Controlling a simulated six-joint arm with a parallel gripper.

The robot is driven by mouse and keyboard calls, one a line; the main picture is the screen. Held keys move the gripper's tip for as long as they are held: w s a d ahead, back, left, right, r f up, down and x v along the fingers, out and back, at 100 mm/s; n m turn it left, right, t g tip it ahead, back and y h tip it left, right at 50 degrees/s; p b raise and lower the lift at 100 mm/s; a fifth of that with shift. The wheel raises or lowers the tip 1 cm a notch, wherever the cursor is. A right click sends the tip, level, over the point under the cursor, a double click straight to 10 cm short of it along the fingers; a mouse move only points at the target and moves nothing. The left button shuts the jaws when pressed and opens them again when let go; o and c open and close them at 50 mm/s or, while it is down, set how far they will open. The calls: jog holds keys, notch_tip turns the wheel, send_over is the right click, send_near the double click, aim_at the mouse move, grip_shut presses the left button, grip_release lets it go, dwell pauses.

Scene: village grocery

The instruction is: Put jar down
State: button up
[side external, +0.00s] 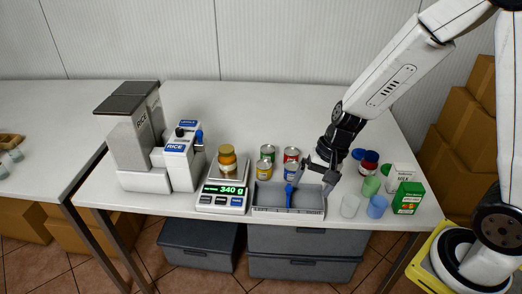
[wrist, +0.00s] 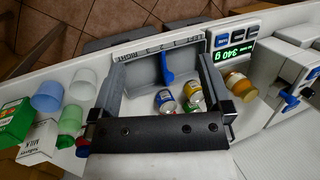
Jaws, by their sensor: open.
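An amber jar with a yellow-orange lid (side external: 227,162) stands upright on the white scale (side external: 221,203), whose display reads 340 g. The jar also shows at the right of the wrist view (wrist: 240,86), outside my right finger. My gripper (side external: 316,178) is open and empty, above the right part of the grey tray (side external: 275,211). In the wrist view its spread fingers (wrist: 160,66) frame the tray and some cans. A dark red jar with a blue lid (side external: 369,162) stands right of my gripper; it is mostly hidden in the wrist view.
Cups (side external: 377,206), a milk carton (side external: 402,176) and a green box (side external: 409,198) crowd the right. A rice dispenser (side external: 180,160) stands left of the scale. The table's back is clear.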

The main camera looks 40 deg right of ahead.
jog(key=s+d+r+n+t+h, duration=0.1)
jog(key=s+d+r+n+h, duration=0.2)
jog(key=n, duration=0.6)
jog(key=shift+s+d+h, duration=0.4)
jog(key=shift+s+d, duration=0.25)
jog(key=shift+s, duration=0.45)
